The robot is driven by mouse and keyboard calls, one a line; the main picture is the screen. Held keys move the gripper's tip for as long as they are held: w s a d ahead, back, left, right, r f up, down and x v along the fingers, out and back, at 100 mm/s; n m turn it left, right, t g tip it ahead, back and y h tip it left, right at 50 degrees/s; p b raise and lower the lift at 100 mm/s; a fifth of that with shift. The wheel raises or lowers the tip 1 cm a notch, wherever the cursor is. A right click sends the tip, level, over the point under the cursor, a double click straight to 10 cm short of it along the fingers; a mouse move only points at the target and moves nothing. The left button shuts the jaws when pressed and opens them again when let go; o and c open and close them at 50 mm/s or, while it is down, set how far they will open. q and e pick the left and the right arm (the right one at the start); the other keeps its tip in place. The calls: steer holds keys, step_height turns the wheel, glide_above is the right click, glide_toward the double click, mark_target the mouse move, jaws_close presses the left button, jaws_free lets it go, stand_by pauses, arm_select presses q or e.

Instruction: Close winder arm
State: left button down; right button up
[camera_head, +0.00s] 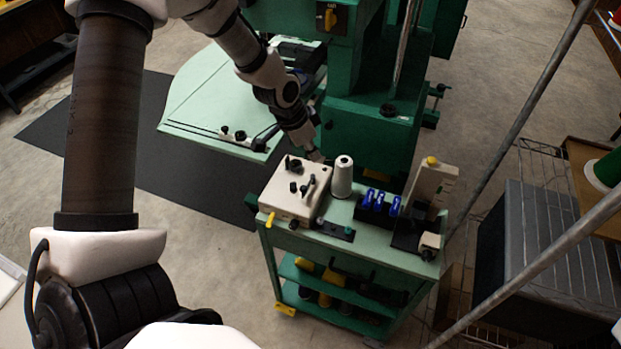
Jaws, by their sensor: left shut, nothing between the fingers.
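The winder (292,207) is a cream box with black knobs and levers on its top, at the left end of the green cart. A small upright arm stands on its right part, but I cannot tell exactly how it is set. A yellow-tipped lever sticks out at its front left. My left gripper (316,156) comes down from the upper left to just behind the winder's back right corner, near the white thread cone (342,177). It is shut and empty, and its tips are small. I cannot tell whether it touches the winder. My right gripper is not in view.
Blue spools (380,202) in a black holder and a cream upright device (432,188) stand right of the cone. A green machine (367,135) rises behind the cart (385,262). A metal pole (525,110) and a grey crate (545,250) are at the right.

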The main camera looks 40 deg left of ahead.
arm_select(q)
steer(key=b, duration=0.3)
glide_above(308, 185)
steer(key=s+d, duration=0.2)
steer(key=f, duration=0.9)
steer(key=shift+w+a+f, duration=0.1)
steer(key=shift+w+f, duration=0.15)
steer(key=shift+f, duration=0.15)
steer(key=shift+s+a+f, duration=0.1)
steer(key=shift+s, duration=0.05)
steer(key=shift+f, duration=0.1)
steer(key=shift+w, duration=0.2)
